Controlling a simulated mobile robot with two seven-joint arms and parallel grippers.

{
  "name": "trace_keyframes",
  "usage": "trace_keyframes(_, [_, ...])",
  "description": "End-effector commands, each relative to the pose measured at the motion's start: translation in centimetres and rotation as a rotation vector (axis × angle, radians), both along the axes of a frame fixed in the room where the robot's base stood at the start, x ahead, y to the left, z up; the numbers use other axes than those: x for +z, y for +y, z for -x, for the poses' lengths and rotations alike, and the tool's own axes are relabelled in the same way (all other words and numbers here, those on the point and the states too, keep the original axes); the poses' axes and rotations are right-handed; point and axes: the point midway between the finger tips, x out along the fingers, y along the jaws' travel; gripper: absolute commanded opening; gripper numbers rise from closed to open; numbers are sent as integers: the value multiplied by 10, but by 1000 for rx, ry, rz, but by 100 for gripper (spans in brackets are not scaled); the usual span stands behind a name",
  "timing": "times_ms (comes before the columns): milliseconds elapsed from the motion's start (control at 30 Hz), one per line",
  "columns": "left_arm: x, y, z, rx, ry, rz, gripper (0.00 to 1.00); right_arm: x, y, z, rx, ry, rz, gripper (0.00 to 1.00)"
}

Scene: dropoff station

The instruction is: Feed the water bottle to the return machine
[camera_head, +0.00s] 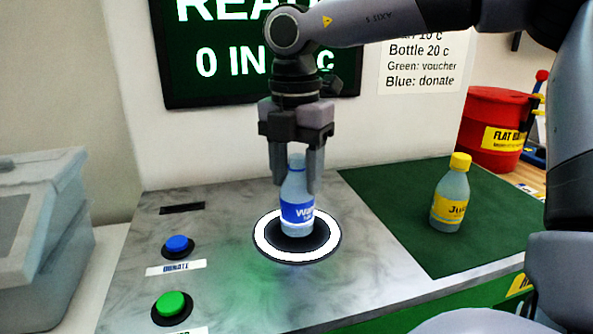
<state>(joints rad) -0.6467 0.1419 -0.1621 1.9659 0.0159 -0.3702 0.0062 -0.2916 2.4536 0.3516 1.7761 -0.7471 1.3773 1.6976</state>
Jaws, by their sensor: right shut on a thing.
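The water bottle (296,213), pale with a blue label, is upright over the white-ringed round opening (265,240) in the return machine's grey top (215,290). I cannot tell whether its base is in the opening or just above it. My left gripper is not in view.
A juice bottle (450,198) with a yellow cap stands on a green mat (400,225) at right. A blue button (177,246) and a green button (172,304) sit at left. A red barrel (490,115) stands behind right, and a grey box (40,230) at far left.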

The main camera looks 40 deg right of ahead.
Motion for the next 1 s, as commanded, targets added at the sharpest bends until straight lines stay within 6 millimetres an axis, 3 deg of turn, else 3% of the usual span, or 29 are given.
trace_keyframes(1000, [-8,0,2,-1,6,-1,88,-4,0,0,0,-1,0,8])
